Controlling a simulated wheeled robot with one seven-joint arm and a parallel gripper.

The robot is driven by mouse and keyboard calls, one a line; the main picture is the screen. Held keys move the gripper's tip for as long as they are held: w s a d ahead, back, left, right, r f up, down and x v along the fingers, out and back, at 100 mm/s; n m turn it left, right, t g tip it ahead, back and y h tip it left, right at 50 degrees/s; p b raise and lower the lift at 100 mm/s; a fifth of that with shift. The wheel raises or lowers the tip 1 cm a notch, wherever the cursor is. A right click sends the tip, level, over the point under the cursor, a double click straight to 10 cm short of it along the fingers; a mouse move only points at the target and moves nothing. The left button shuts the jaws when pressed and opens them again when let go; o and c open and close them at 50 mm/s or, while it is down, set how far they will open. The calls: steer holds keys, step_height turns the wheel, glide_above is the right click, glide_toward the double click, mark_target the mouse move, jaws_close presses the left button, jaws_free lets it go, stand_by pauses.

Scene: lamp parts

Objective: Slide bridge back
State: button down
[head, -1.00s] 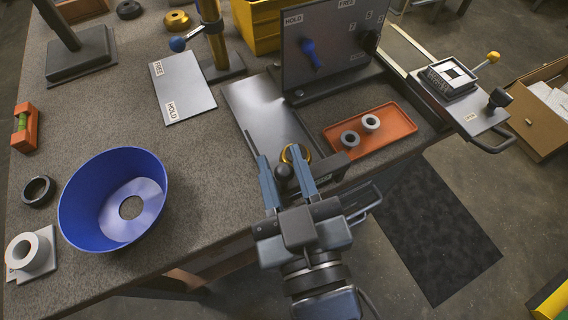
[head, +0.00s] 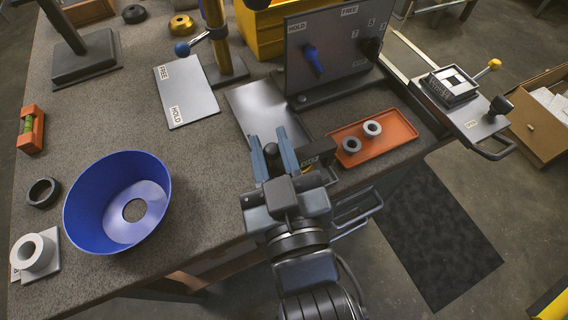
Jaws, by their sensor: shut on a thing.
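My gripper (head: 272,145) is at the front of the grey metal plate (head: 264,106), near the table's front edge. Its two blue-grey fingers are closed around a small dark knob (head: 272,152). The black bridge (head: 318,153), a low block with a small label, shows just right of the fingers. The knob appears to belong to the bridge, but my gripper hides the join and most of the bridge's left part.
An orange tray (head: 391,140) with two grey rings lies close to the right. An upright grey panel (head: 335,55) with levers stands behind the plate. A blue bowl (head: 83,202) stands at left. The tabletop between bowl and plate is clear.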

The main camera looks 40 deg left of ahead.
steer(key=x, duration=0.5)
steer(key=shift+s+a, duration=0.2)
steer(key=shift+s, duration=0.25)
steer(key=c, duration=1)
jaws_free()
steer(key=shift+o, duration=0.2)
steer(key=shift+d, duration=0.1)
steer(key=shift+b+v, duration=0.35)
steer(key=shift+v, duration=3.45)
steer(key=shift+o, duration=0.3)
steer(key=shift+s, duration=0.1)
